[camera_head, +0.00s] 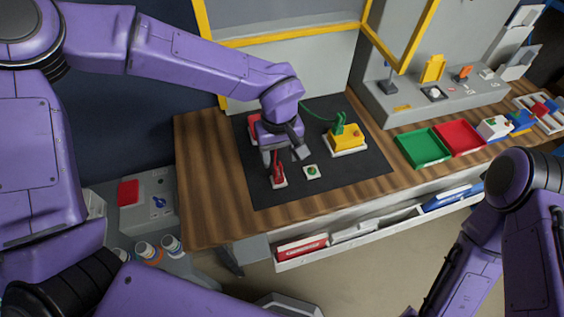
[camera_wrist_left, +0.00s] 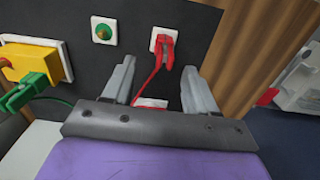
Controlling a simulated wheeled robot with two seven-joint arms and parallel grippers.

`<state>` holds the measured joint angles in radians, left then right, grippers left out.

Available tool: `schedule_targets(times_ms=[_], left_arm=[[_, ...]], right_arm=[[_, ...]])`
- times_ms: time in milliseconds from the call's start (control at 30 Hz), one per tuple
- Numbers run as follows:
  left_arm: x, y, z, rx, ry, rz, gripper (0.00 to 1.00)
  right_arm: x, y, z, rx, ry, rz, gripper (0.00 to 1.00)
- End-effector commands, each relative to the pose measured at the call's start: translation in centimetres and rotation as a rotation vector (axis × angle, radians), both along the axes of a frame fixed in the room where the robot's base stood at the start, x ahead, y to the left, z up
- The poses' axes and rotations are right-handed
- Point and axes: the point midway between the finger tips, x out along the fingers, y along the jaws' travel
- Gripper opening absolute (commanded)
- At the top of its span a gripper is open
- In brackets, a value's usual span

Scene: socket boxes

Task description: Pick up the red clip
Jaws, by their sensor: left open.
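The red clip (camera_head: 278,174) stands on a small white socket plate (camera_head: 280,185) at the front of the black mat. It also shows in the left wrist view (camera_wrist_left: 164,46), with a red cord running from it back between my fingers. My left gripper (camera_head: 287,154) is open and empty, pointing down just behind and above the clip. In the left wrist view the two fingertips (camera_wrist_left: 158,68) lie either side of the cord, and the clip sits just beyond them, not between them. A red box (camera_head: 253,127) behind is partly hidden by my left arm. My right gripper is out of view.
A white plate with a green centre (camera_head: 311,171) lies close to the right of the clip. A yellow box (camera_head: 346,138) with a green clip (camera_head: 338,123) stands farther right. Green (camera_head: 421,149) and red (camera_head: 459,138) trays lie at the right. The black mat's (camera_head: 347,183) front right is clear.

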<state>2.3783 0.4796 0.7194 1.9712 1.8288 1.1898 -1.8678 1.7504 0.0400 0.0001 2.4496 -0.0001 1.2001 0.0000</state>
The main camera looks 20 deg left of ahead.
Motion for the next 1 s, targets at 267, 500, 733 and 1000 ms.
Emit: schedule_targets(times_ms=[267, 500, 733, 1000], left_arm=[[0.5, 0.2, -4.1, 0.003, 0.008, -0.002, 0.57], [0.6, 0.4, -7.6, 0.001, 0.006, 0.003, 0.57], [0.6, 0.4, -7.7, -0.001, 0.005, 0.004, 0.51], [0.6, 0.4, -7.7, 0.0, 0.006, 0.004, 0.0]], right_arm=[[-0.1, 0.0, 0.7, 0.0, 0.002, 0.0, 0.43], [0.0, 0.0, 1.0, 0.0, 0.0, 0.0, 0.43], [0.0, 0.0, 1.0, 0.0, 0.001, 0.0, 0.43], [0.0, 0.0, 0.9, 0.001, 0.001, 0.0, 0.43]])
